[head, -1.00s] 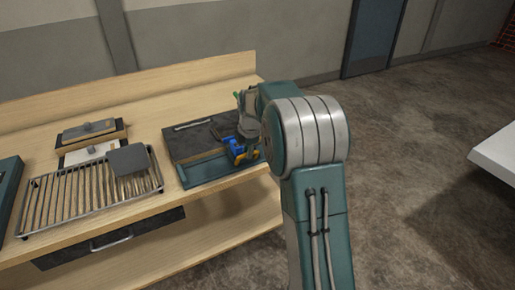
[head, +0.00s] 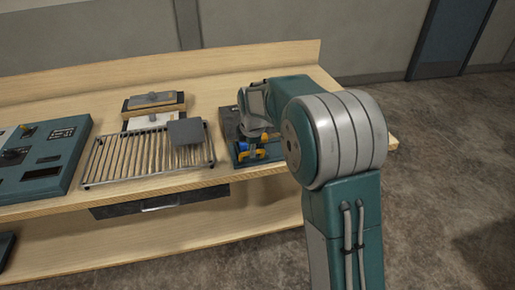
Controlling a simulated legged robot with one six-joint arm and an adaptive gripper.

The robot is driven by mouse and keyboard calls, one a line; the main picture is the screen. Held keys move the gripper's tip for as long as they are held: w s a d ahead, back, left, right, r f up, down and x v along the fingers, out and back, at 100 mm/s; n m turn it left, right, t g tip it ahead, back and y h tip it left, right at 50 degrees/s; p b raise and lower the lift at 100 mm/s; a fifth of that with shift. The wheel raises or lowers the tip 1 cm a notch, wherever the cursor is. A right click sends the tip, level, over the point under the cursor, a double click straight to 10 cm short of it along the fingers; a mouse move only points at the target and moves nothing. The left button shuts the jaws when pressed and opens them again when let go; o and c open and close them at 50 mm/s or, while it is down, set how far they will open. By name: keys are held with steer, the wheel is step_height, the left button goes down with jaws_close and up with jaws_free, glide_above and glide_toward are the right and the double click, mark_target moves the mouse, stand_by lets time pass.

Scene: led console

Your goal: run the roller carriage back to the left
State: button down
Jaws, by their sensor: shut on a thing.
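My gripper (head: 251,150) is low over the dark board with a teal front edge (head: 238,162), on the bench at the right. It is shut on the roller carriage, which is small and mostly hidden by the gripper and wrist. Blue and yellow parts show at the fingers, too small to tell apart clearly.
Left of the board stands a slatted rack (head: 125,158) with a dark square plate (head: 186,131) on it. A grey-handled block (head: 155,100) lies behind it. A teal control panel (head: 40,155) is at the far left. The wooden bench top (head: 215,85) is clear behind.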

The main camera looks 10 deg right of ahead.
steer(key=c, duration=0.7)
jaws_free()
steer(key=shift+w+f, duration=0.1)
steer(key=shift+o, duration=0.2)
step_height(320, 180, up, 12)
steer(key=s, duration=0.2)
steer(key=shift+s+f, duration=0.1)
